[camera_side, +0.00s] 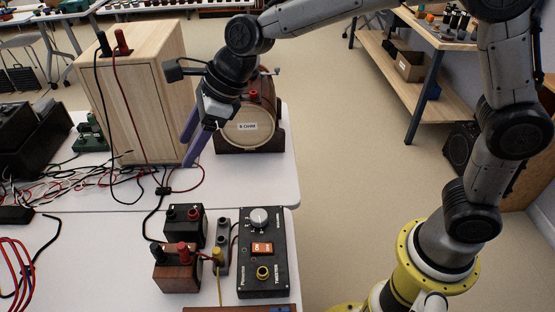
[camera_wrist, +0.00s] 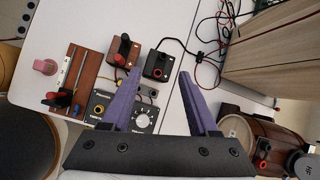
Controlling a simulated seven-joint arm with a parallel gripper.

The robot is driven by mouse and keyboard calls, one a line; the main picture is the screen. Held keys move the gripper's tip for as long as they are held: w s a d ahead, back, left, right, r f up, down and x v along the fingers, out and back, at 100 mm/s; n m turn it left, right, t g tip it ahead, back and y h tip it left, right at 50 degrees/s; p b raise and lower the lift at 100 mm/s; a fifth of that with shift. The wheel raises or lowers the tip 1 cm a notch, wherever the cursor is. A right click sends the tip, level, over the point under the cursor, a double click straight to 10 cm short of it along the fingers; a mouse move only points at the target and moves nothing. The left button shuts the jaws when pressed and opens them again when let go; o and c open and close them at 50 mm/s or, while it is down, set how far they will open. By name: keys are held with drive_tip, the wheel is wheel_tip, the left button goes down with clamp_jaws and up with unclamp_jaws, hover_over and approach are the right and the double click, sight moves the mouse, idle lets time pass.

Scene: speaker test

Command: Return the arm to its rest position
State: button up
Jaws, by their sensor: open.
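My gripper (camera_side: 188,150) has two purple fingers and hangs above the white table, between the tall wooden cabinet (camera_side: 140,100) and the barrel-shaped part labelled 8 OHM (camera_side: 247,131). The fingers point down and appear clear of the table, though the exact height is hard to tell. In the wrist view my gripper (camera_wrist: 159,73) has its fingers spread apart with nothing held between them. The barrel part shows at the lower right there, beside the right finger. My arm reaches across from its yellow base at the right of the side view.
A black tester box (camera_side: 263,252) with a dial and orange switch stands on the near table. Beside it are a black terminal box (camera_side: 185,227) and a brown one (camera_side: 177,270). Loose cables (camera_side: 60,175) lie at left. Open floor (camera_side: 340,180) lies right of the tables.

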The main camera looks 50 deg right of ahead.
drive_tip(key=s+d+r+n+t+h, duration=0.1)
drive_tip(key=s+d+r+n, duration=0.2)
drive_tip(key=s+d+r, duration=0.45)
drive_tip(key=s+d+r+n+t+h, duration=0.15)
drive_tip(key=s+d+n, duration=0.3)
drive_tip(key=d, duration=0.55)
drive_tip(key=s+d+f+n+h, duration=0.1)
drive_tip(key=s+d+f+n, duration=0.2)
drive_tip(key=s+n, duration=0.4)
drive_tip(key=s+d+f+n+g+h, duration=0.1)
drive_tip(key=s+d+f+n, duration=0.3)
drive_tip(key=s+n, duration=0.4)
drive_tip(key=shift+f+n, duration=0.4)
drive_tip(key=shift+n, duration=0.25)
